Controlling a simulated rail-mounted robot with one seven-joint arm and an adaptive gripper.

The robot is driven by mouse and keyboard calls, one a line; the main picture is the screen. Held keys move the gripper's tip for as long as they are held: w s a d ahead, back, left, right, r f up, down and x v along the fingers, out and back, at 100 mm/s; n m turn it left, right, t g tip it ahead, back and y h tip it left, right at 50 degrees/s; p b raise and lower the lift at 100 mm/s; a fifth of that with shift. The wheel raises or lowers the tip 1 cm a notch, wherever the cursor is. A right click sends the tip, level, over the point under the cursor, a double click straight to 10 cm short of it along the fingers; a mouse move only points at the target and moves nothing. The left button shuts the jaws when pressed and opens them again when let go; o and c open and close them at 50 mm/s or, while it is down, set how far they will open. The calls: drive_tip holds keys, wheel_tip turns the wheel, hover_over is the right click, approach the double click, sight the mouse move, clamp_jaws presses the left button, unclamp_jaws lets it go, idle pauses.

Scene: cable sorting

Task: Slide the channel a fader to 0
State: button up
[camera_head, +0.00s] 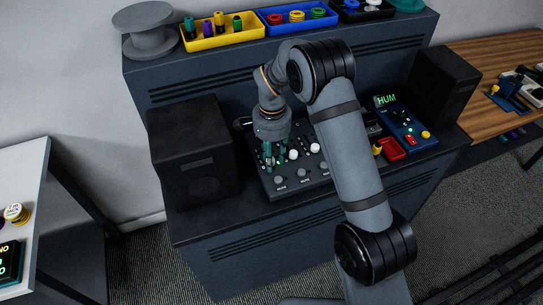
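A dark mixer panel (265,187) lies on the dark bench, with white knobs (315,148) and a row of grey knobs (280,180) along its front. My gripper (272,163), with teal fingers, points down over the left part of the panel. The fingers are close to the panel, but I cannot tell whether they touch anything. The channel A fader cannot be made out; my gripper and arm cover parts of the panel. The labels are too small to read. I cannot tell whether the fingers are open or shut.
Black speaker boxes stand left (190,150) and right (443,88) of the panel. A blue device (408,128) with a "HUM" display and a red tray (391,150) lie to the right. Yellow (210,42) and blue (290,32) bins sit on the shelf behind.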

drive_tip(key=shift+o, duration=0.9)
drive_tip(key=shift+a, duration=0.1)
drive_tip(key=shift+w+r, duration=0.1)
drive_tip(key=shift+r, duration=0.25)
wheel_tip(320, 180, up, 11)
drive_tip(key=shift+r, duration=0.15)
